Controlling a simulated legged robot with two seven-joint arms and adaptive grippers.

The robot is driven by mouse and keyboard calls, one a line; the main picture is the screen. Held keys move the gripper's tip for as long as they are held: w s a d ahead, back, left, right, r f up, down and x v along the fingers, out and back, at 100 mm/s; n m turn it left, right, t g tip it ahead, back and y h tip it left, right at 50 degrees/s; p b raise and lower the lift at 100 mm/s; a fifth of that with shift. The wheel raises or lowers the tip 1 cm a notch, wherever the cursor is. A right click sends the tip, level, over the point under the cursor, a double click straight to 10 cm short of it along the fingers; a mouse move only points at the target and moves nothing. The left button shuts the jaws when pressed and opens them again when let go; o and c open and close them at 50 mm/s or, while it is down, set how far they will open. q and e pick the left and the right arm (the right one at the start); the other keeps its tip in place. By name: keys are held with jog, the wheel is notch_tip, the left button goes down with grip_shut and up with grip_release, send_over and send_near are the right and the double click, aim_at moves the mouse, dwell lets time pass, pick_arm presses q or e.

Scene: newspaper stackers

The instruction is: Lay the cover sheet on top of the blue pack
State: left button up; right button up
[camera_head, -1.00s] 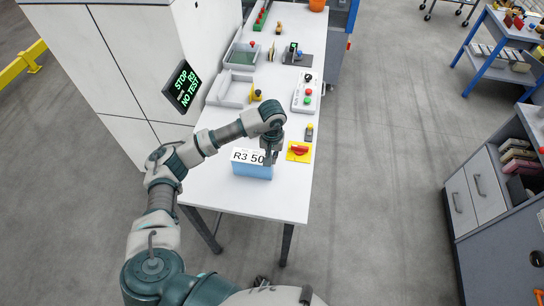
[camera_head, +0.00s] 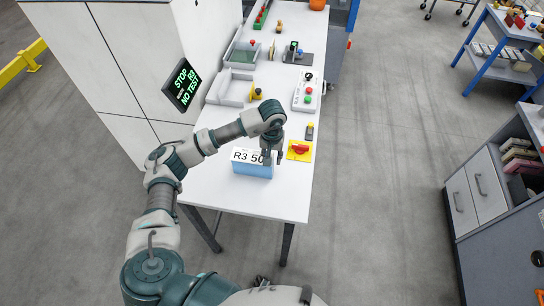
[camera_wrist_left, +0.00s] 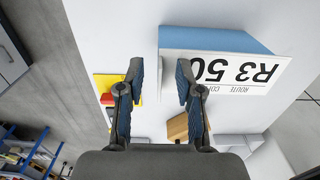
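The blue pack (camera_head: 253,171) stands on the near part of the white table. The white cover sheet (camera_head: 245,156), printed "R3 50", lies on top of it. In the left wrist view the sheet (camera_wrist_left: 230,70) covers the top, and a blue side of the pack (camera_wrist_left: 215,40) shows beyond its edge. My left gripper (camera_head: 273,160) is at the pack's right end. My right gripper is not in view.
A yellow plate with a red knob (camera_head: 299,151) is just right of the gripper. A button box (camera_head: 308,95), grey trays (camera_head: 232,88) and a yellow-and-black item (camera_head: 256,94) stand farther back. A screen (camera_head: 182,84) is at the left. The table's front is clear.

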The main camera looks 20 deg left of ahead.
pick_arm(q)
jog(key=shift+r, duration=0.15)
notch_tip(320, 180, up, 12)
jog(key=shift+f, duration=0.2)
